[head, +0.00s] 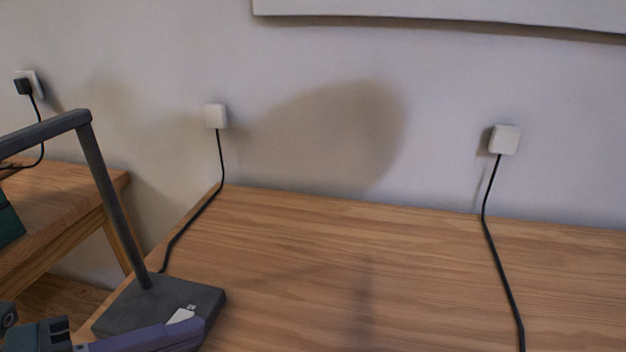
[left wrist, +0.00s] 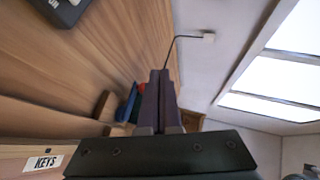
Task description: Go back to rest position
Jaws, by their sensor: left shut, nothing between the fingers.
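My left gripper (head: 190,329) shows at the bottom left of the head view, in front of the dark lamp base (head: 200,297). In the left wrist view its two dark fingers (left wrist: 159,78) are together, with nothing between them. A pale wooden edge with a white "KEYS" label (left wrist: 43,163) is at the lower left of the left wrist view. The piano keys themselves cannot be made out. My right gripper is not in view.
The wooden tabletop (head: 300,250) is mostly bare. Black cables run to two white wall plugs (head: 215,116) (head: 504,139). The lamp's slanted arm (head: 115,205) rises at the left. A second wooden table (head: 60,215) stands further left.

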